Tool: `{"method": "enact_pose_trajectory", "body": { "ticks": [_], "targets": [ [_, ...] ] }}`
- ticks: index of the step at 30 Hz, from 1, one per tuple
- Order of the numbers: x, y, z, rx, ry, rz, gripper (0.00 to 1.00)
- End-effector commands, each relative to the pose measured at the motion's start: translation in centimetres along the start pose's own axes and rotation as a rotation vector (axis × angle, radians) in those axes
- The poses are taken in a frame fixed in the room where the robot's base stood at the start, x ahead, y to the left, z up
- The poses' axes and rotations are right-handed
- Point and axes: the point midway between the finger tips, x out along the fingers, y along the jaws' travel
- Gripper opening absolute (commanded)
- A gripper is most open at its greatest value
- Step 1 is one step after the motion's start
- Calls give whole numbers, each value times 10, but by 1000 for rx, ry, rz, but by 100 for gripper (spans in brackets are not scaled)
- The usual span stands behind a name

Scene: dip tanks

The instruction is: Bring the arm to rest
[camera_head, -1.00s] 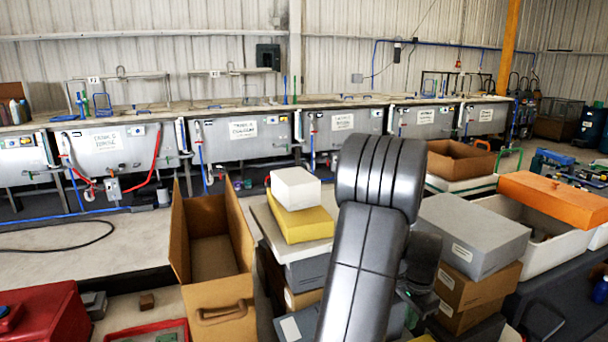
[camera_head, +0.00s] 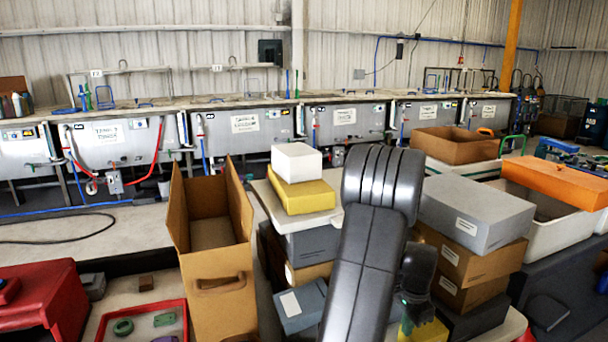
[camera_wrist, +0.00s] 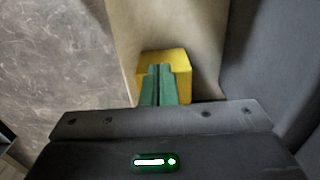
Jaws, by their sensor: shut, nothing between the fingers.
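My arm (camera_head: 370,240) rises from the bottom of the head view and bends over at the elbow. Its dark wrist hangs to the right of the upper link. My gripper (camera_wrist: 158,72) shows in the wrist view as two green fingers pressed together, with nothing between them. A yellow block (camera_wrist: 180,62) appears just beyond the fingertips; I cannot tell whether they touch it. In the head view the yellow block (camera_head: 428,331) is low beside the arm, and the fingers there are small and partly hidden.
Stacked boxes stand close on both sides of my arm: a white box (camera_head: 297,161) on a yellow box (camera_head: 302,196) at left, a grey box (camera_head: 475,212) at right. An open cardboard box (camera_head: 218,285) is further left. Labelled tanks (camera_head: 112,143) line the back wall.

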Motion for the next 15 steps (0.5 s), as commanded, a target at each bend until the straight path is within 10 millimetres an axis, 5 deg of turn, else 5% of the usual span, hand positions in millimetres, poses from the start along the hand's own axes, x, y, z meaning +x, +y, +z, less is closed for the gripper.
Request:
{"method": "enact_pose_trajectory", "body": {
  "ticks": [12, 15],
  "targets": [
    [74, -7, -3, 5, -1, 1, 0],
    [66, -8, 19, 0, -1, 1, 0]
  ]
}}
